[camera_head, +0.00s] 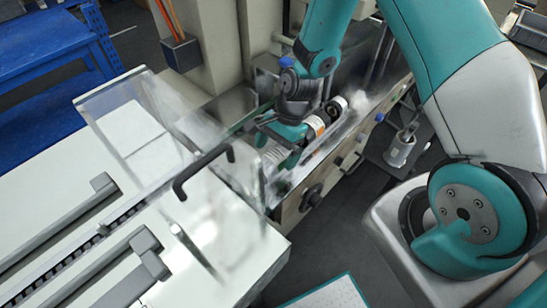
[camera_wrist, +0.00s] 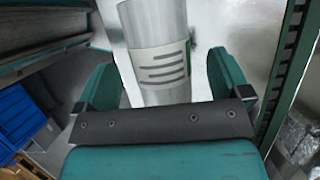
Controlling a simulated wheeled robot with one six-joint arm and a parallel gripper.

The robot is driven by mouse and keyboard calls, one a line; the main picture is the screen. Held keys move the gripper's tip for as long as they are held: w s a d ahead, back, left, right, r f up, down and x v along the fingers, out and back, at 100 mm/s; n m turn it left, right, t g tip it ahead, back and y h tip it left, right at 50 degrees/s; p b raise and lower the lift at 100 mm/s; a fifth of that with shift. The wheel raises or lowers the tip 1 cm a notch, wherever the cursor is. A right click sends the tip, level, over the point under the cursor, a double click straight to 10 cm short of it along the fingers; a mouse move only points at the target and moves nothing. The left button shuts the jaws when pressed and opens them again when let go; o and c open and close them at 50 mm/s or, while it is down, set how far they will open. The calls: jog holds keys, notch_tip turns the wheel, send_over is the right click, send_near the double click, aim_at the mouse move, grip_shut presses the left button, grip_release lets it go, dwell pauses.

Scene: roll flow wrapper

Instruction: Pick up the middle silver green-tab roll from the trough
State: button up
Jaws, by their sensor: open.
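A silver roll (camera_wrist: 154,22) with a white label, dark stripes and a narrow green tab fills the top middle of the wrist view. My gripper (camera_wrist: 163,72) is open, with one teal finger on each side of the roll's near end. Gaps show between the fingers and the roll. In the head view my gripper (camera_head: 284,143) is low over the trough (camera_head: 299,173) and hides part of what lies there. Rolls with pale and orange markings (camera_head: 317,124) show just right of it. I cannot tell which roll there is the middle one.
A clear guard (camera_head: 140,115) and a black handle (camera_head: 203,168) stand left of the trough on the white machine table. A silver cylinder on a stand (camera_head: 399,149) is to the right. A blue shelf (camera_head: 45,45) is at the far left. A green toothed rail (camera_wrist: 290,65) runs along the right.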

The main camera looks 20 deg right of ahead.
jog(key=shift+x, duration=1.05)
jog(key=shift+f, duration=0.3)
jog(key=c, duration=1.2)
jog(key=shift+r, duration=0.1)
